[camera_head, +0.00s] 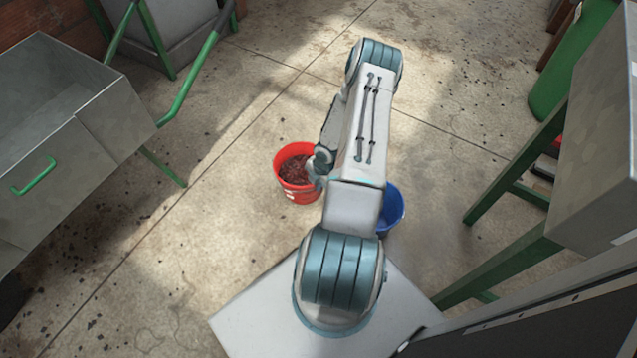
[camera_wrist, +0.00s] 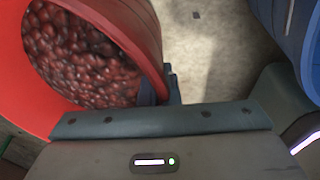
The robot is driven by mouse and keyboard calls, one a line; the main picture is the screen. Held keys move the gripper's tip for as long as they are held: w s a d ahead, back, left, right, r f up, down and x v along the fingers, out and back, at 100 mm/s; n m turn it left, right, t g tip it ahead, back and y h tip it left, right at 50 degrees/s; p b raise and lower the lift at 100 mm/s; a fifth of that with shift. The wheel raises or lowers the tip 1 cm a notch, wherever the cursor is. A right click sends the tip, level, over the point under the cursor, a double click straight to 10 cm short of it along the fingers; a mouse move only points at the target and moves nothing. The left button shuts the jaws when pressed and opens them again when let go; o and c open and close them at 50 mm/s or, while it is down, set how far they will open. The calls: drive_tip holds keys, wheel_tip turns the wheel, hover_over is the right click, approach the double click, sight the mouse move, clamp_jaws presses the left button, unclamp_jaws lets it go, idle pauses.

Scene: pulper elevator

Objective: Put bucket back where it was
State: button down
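A red bucket (camera_head: 298,194) filled with dark red cherries (camera_head: 294,168) is left of my arm in the head view. It fills the left of the wrist view (camera_wrist: 135,30), tilted in that picture. My gripper (camera_head: 318,168) is at the bucket's right rim. In the wrist view, its fingers (camera_wrist: 160,90) are close together, one inside the bucket wall and one outside, pinching the rim. I cannot tell whether the bucket's base touches the floor. A blue bucket (camera_head: 392,208) stands right of my arm, partly hidden by it; its edge also shows in the wrist view (camera_wrist: 292,35).
A grey metal trough (camera_head: 60,150) with green handle and legs is at left. A green-framed metal machine (camera_head: 600,150) stands at right, its legs near the blue bucket. The concrete floor (camera_head: 240,110) around and beyond the red bucket is clear.

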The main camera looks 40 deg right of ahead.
drive_tip(key=shift+w+f, duration=0.1)
drive_tip(key=shift+f, duration=0.55)
drive_tip(key=shift+r, duration=0.1)
drive_tip(key=c, duration=1.7)
unclamp_jaws()
